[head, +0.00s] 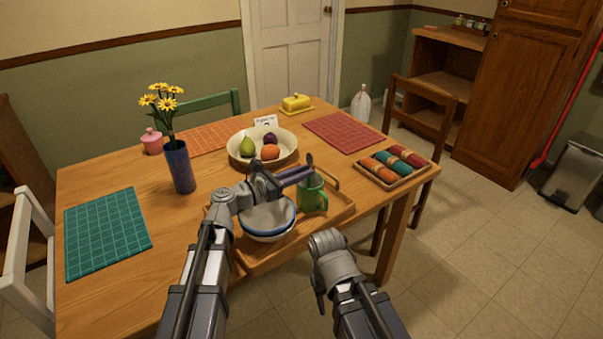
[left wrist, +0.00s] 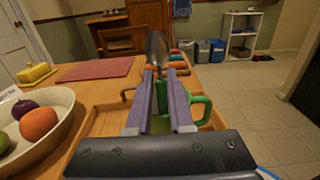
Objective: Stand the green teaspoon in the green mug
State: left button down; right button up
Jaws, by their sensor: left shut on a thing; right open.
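The green mug (head: 314,196) stands upright on the wooden tray, its handle to the right. It shows partly in the left wrist view (left wrist: 201,108), behind and below my fingers. My left gripper (head: 304,172) is directly above the mug, shut on the green teaspoon (left wrist: 161,97). The spoon is roughly upright, its grey bowl above the fingers (head: 309,160). Its lower end is hidden, so I cannot tell whether it is inside the mug. My right gripper (head: 320,290) is open and empty, off the table's front edge.
The tray (head: 343,207) also holds stacked white-blue bowls (head: 267,222), under my left wrist. A fruit bowl (head: 235,150) stands behind, and a box of rolled cloths (head: 393,167) to the right. A flower vase (head: 180,168) stands at left.

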pick_arm(q)
jog(key=c, duration=0.7)
grip_release()
jog(key=shift+v, duration=3.95)
